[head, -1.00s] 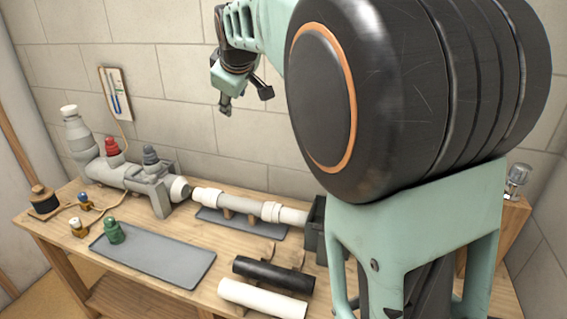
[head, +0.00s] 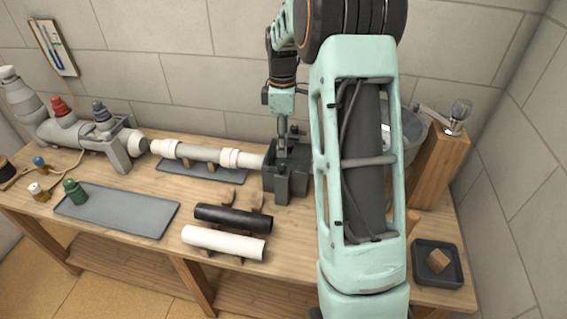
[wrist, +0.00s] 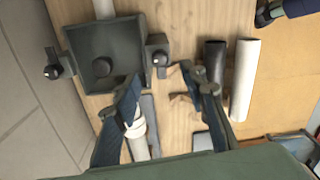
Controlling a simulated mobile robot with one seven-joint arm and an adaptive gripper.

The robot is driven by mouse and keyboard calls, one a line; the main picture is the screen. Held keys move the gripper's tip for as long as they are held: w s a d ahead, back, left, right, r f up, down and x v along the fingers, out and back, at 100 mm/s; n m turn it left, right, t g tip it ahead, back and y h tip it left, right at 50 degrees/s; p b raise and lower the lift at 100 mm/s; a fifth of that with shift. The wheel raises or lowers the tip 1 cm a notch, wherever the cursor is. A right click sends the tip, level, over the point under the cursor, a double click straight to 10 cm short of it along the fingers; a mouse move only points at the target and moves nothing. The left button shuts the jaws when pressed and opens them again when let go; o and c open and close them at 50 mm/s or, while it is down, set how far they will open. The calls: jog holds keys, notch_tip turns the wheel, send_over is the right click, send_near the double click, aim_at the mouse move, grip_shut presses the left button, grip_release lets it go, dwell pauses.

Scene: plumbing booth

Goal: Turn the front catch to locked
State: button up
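The dark grey clamp box (head: 285,178) stands on the bench at the end of the white and grey pipe run (head: 200,154). In the wrist view the box (wrist: 104,60) has a catch on each side. The front catch (wrist: 160,58) is on the right, nearer the loose pipes, with a dark round knob. The back catch (wrist: 54,70) is on the wall side. My gripper (wrist: 160,76) is open and empty, its fingertips above and just short of the front catch, apart from it as far as I can tell. In the head view my gripper (head: 283,142) partly hides the box.
A black pipe (head: 233,218) and a white pipe (head: 224,243) lie on wooden cradles in front of the box. A grey mat (head: 118,210) lies at left. A wooden block stand (head: 440,168) and a dark tray (head: 420,272) are at right.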

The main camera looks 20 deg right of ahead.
aim_at(282, 166)
notch_tip(282, 166, down, 9)
jog(key=shift+p, duration=0.3)
jog(key=shift+c, duration=0.4)
grip_shut()
